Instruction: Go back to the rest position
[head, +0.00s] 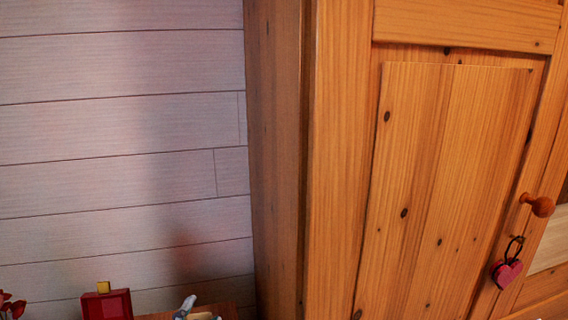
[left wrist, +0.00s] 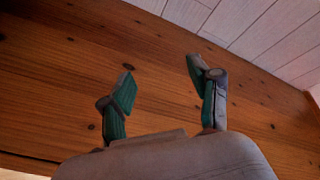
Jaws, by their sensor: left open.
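My left gripper (left wrist: 160,88) is open and empty in the left wrist view, its two green-padded fingers spread apart. Behind the fingers is a knotty wooden surface (left wrist: 60,65); I cannot tell how far it is from the fingertips. In the head view, a grey piece at the bottom edge (head: 185,307) may be part of a gripper, but it is too cut off to tell. My right gripper does not show clearly in either view.
A tall pine wardrobe (head: 340,150) with a round knob (head: 539,205) and a red heart ornament (head: 507,273) fills the right. A white plank wall (head: 120,120) is at left. A red box-like object (head: 107,304) and red flowers (head: 12,306) stand low at left.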

